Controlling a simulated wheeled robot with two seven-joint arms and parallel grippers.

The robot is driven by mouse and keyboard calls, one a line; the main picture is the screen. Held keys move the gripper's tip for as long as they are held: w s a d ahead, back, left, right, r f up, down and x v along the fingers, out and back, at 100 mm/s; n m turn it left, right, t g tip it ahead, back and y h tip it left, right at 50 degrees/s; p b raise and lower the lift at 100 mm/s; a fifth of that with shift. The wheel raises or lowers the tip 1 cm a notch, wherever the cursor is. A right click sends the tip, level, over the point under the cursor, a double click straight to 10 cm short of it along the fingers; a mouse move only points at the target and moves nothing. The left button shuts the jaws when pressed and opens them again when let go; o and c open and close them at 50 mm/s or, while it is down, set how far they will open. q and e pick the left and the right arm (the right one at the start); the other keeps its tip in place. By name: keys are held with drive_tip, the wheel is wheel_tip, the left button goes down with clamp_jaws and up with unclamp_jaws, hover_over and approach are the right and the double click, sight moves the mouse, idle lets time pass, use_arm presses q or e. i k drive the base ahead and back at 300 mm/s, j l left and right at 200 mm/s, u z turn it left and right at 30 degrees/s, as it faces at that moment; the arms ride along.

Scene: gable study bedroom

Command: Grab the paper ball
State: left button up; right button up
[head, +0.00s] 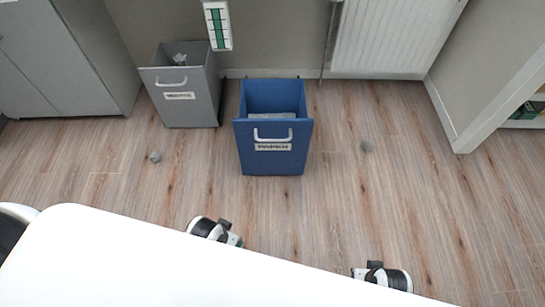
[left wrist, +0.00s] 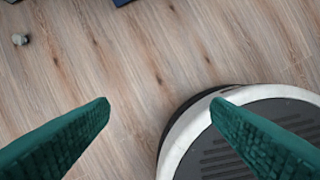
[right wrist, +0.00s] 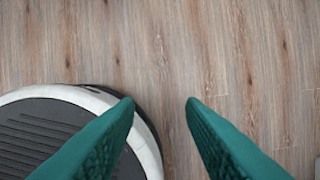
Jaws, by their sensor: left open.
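A small grey crumpled paper ball (head: 155,157) lies on the wooden floor, left of the blue bin in the head view. A second small greyish round thing (head: 367,146) lies on the floor right of that bin; it may be another ball. In the left wrist view a paper ball (left wrist: 20,39) shows at the upper left, apart from my left gripper (left wrist: 161,103), whose green fingers are spread and empty. My right gripper (right wrist: 161,101) also has its green fingers apart with only floor between them. No ball shows in the right wrist view.
A blue bin (head: 274,160) with a handle and label stands at the centre. A grey bin (head: 190,110) with some crumpled contents stands behind it to the left. A grey cabinet (head: 75,65), radiator (head: 390,40) and shelf (head: 510,95) line the wall.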

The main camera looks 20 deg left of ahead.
sight(154, 156)
drive_tip(key=u, duration=1.7)
